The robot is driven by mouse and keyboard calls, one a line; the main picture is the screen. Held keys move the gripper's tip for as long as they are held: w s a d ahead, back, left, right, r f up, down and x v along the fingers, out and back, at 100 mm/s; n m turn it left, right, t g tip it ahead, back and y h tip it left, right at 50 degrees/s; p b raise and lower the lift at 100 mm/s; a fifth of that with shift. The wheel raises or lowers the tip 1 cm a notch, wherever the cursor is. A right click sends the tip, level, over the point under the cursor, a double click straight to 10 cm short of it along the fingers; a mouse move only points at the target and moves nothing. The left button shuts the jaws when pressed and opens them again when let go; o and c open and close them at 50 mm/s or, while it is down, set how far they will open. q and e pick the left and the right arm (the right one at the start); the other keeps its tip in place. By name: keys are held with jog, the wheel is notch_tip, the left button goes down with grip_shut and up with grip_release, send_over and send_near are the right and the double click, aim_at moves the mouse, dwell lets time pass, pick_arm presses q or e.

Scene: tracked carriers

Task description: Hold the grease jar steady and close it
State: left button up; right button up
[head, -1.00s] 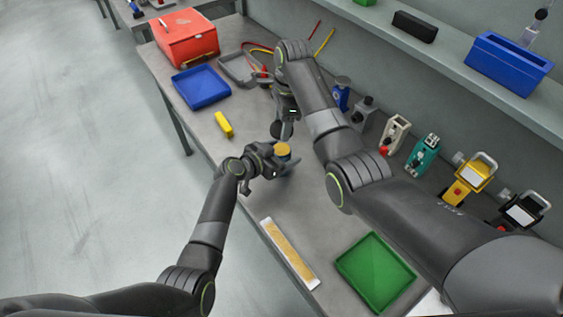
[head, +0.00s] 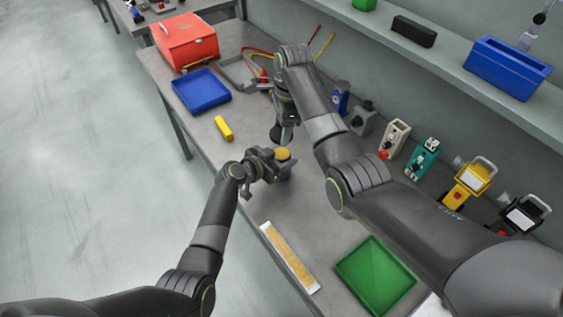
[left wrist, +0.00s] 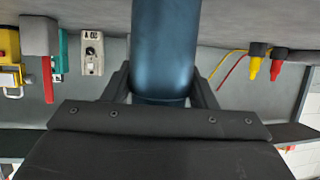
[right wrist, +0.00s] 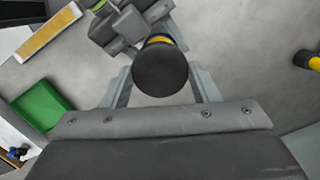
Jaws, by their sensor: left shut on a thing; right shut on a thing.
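The grease jar (head: 285,174) is a blue cylinder with an orange-yellow top. My left gripper (head: 270,168) is shut on its side and holds it over the bench; the left wrist view shows the blue jar body (left wrist: 165,50) between the fingers. My right gripper (head: 284,120) is shut on a dark round lid (right wrist: 160,70), above and a little behind the jar in the head view. In the right wrist view the lid partly covers the jar's orange top (right wrist: 160,40). Lid and jar look apart, but the gap is hard to judge.
A yellow block (head: 223,128), a blue tray (head: 201,92) and a red toolbox (head: 185,42) lie at the bench's far end. A green tray (head: 375,276) and a tan strip (head: 289,257) lie nearer. Several devices, such as the teal one (head: 421,160), line the wall side.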

send_over(281, 153)
jog(key=shift+d+f, duration=0.15)
jog(key=shift+f, duration=2.25)
jog(key=shift+f, duration=0.9)
jog(key=shift+f, duration=0.2)
jog(key=shift+f, duration=0.2)
